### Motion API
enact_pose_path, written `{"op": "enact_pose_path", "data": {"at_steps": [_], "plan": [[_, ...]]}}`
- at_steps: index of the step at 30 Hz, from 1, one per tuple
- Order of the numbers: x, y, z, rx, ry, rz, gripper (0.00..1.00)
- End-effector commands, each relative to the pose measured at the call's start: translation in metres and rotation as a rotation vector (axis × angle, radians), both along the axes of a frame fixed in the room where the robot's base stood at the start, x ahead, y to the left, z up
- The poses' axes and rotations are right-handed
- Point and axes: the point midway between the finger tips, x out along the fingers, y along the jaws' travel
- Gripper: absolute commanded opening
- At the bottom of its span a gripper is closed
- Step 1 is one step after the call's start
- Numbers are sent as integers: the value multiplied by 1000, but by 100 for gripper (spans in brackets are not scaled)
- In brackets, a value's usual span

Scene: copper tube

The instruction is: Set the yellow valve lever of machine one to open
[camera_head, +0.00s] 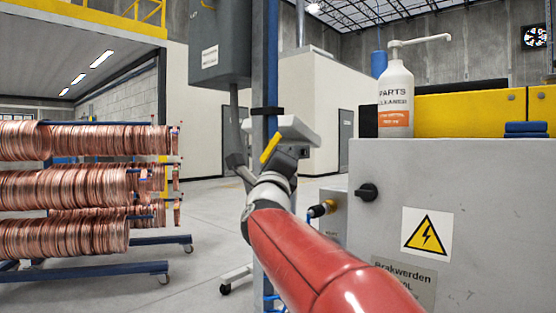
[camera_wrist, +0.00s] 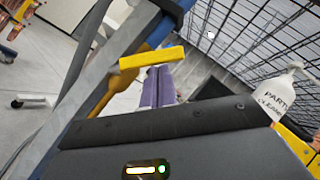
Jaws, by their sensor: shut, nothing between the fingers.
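A yellow lever (camera_head: 270,147) shows just left of my gripper (camera_head: 284,157) in the head view, in front of a blue post. In the wrist view the yellow lever (camera_wrist: 150,58) is a flat bar lying crosswise at the tips of my purple fingers (camera_wrist: 160,72). A second yellow piece (camera_wrist: 116,84) runs down to the left behind it. My fingers are together with nothing between them. Whether they touch the lever cannot be told. The valve body is largely hidden behind my arm and gripper.
A grey cabinet (camera_head: 450,170) with a black knob (camera_head: 367,191) and warning sign stands right. A parts cleaner bottle (camera_head: 396,95) is on top. The blue post (camera_head: 271,60) rises behind my gripper. A rack of copper coils (camera_head: 80,185) stands left, with open floor between.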

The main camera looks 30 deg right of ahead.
Motion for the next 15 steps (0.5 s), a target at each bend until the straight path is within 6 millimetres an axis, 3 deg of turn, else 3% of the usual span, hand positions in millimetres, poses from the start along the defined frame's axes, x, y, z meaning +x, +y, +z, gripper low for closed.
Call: {"op": "enact_pose_path", "data": {"at_steps": [1, 3, 10, 15], "plan": [[0, 0, 14, -15, 41, 0, 0], [3, 1, 20, -37, 103, 0, 0], [13, 4, 32, -108, 305, 1, 0], [21, 8, 35, -113, 313, 1, 0]]}}
